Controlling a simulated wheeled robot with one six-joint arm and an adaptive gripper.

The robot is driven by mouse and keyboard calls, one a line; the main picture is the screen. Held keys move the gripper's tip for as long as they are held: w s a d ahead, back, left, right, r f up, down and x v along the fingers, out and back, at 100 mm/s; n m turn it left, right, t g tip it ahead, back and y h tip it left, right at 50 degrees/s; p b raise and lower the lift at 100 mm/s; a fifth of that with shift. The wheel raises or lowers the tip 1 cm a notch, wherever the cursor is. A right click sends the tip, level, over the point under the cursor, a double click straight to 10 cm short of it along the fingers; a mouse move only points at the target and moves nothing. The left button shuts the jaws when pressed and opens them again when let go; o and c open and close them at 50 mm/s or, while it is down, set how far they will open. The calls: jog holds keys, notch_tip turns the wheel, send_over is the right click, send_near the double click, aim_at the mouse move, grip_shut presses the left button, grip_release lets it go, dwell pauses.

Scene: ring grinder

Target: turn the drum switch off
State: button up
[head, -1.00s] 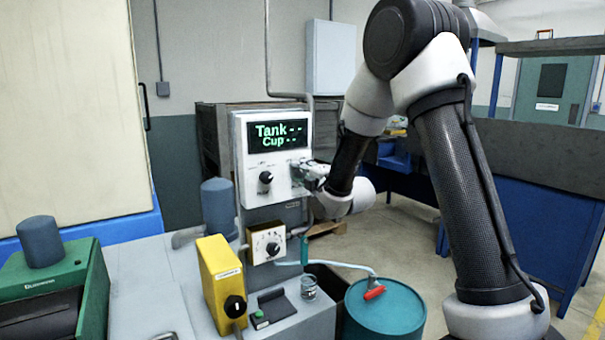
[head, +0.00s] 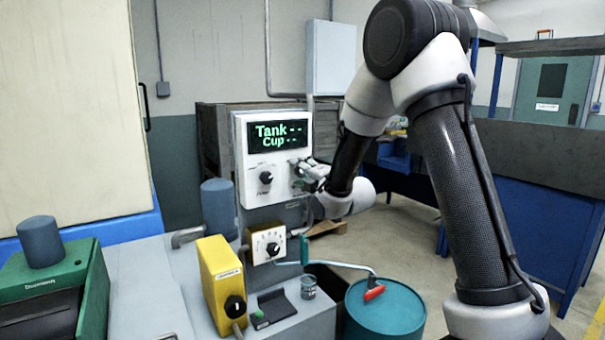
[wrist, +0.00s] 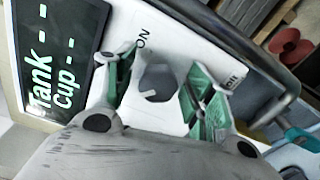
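A white control panel (head: 256,192) with a green-lettered display (head: 278,135) reading "Tank --" and "Cup --" stands at mid-picture in the head view. My gripper (head: 302,174) is at the panel's right side, below the display. In the wrist view, my gripper (wrist: 163,92) is open, with a grey knob (wrist: 158,82) between its green-padded fingers. Gaps show on both sides of the knob. A pale pointer mark shows on it, and "ON" is printed beside it. In the head view my gripper mostly hides this knob. A black knob (head: 266,177) sits left of it on the panel.
Below the panel are a dial box (head: 258,256) and a yellow box (head: 212,268) with a black knob. A grey pipe (wrist: 275,108) runs close to my gripper's right side.

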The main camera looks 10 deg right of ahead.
jog(key=shift+s, duration=0.1)
jog(key=v, duration=0.7)
jog(key=shift+s, duration=0.1)
